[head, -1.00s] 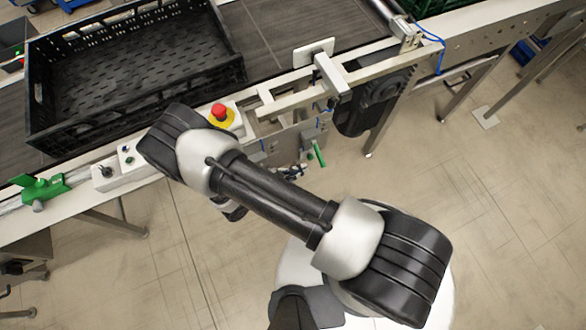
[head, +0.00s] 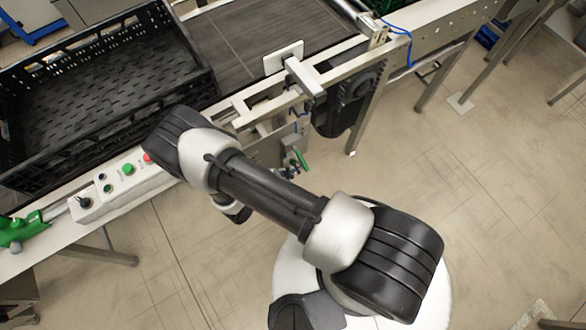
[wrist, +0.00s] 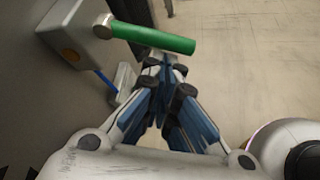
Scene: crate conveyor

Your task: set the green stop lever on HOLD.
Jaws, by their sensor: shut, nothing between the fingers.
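The green stop lever (wrist: 152,38) is a green rod on a metal pivot at the side of a grey box (wrist: 76,28) in the wrist view. It points right and slightly down there. In the head view the lever (head: 301,159) shows small, below the conveyor's near edge. My gripper (wrist: 168,62) is shut and empty, its fingertips just below the lever in the wrist view. I cannot tell whether they touch it. In the head view my arm mostly hides the gripper. No HOLD mark is readable.
A black crate (head: 196,82) sits on the conveyor (head: 240,38). A control box (head: 100,203) with buttons is on the near rail, left of my arm. A green clamp-like part (head: 20,232) is at far left. A dark motor (head: 340,100) hangs right of the lever.

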